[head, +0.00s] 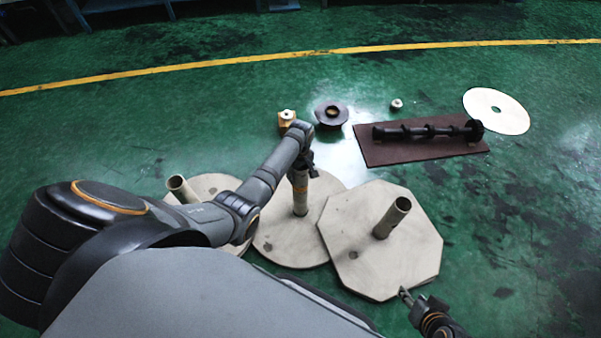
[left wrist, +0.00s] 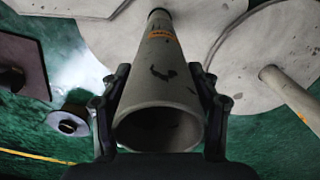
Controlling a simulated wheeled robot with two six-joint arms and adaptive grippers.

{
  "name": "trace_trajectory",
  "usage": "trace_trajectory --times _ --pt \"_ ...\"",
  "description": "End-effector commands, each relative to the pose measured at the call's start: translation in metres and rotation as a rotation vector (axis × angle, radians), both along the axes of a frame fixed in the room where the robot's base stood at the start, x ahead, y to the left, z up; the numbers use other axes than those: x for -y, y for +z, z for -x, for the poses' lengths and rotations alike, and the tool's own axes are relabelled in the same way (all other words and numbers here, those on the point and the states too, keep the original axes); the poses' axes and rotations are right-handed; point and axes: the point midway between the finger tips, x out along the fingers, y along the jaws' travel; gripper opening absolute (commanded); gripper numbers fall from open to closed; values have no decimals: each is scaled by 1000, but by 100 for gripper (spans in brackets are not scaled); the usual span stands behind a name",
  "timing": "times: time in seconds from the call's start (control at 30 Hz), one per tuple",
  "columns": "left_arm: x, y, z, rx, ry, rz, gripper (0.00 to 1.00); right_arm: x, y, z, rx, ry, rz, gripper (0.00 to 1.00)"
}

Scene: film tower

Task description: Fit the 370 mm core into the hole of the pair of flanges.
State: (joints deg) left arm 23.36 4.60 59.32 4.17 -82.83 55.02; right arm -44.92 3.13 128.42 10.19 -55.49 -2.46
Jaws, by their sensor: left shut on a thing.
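My left gripper (head: 301,168) is shut on a grey tube-like core (head: 300,196) with an orange label, upright over the middle round flange (head: 275,238). The left wrist view shows its open near end, the core wall (left wrist: 160,75) and a finger of my left gripper (left wrist: 157,100) on each side. Its far end meets a dark ring at the flange; I cannot tell how deep it sits. Another core (head: 180,189) stands at the left round flange (head: 217,187), and a third (head: 392,217) at the octagonal flange (head: 408,260). Label text is unreadable. My right gripper (head: 421,298) looks open and empty.
Behind lie a yellow-brown block (head: 287,116), a dark flanged hub (head: 331,115), a small pale part (head: 397,104) and a white disc (head: 512,112). A dark shaft (head: 425,131) rests on a brown mat (head: 385,155). Green floor is clear at the right.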

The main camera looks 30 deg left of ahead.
Motion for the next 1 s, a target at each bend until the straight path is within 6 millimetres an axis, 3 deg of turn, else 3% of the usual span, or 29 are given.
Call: trace_trajectory --times 1.0 --pt "0 -10 -1 1 0 0 0 0 -5 0 0 0 0 40"
